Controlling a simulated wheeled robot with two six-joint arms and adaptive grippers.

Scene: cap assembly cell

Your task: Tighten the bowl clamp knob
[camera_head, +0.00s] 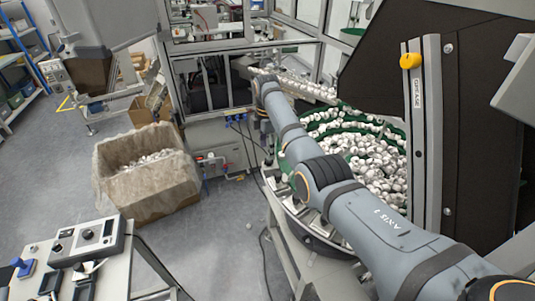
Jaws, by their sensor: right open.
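My right arm reaches from the lower right up across the view, over the rim of a green feeder bowl (375,160) full of white caps. My right gripper (257,76) is at its far end, small and partly hidden by the wrist; it is open. I see nothing held in it. No knob clearly marked as the bowl clamp can be made out; my arm hides part of the bowl's rim. My left gripper is out of view.
A lined cardboard box (150,181) with white parts stands on the floor at left. A control box (88,241) sits on a bench at lower left. A dark panel (475,120) blocks the right side. A track of caps (305,88) runs behind the bowl.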

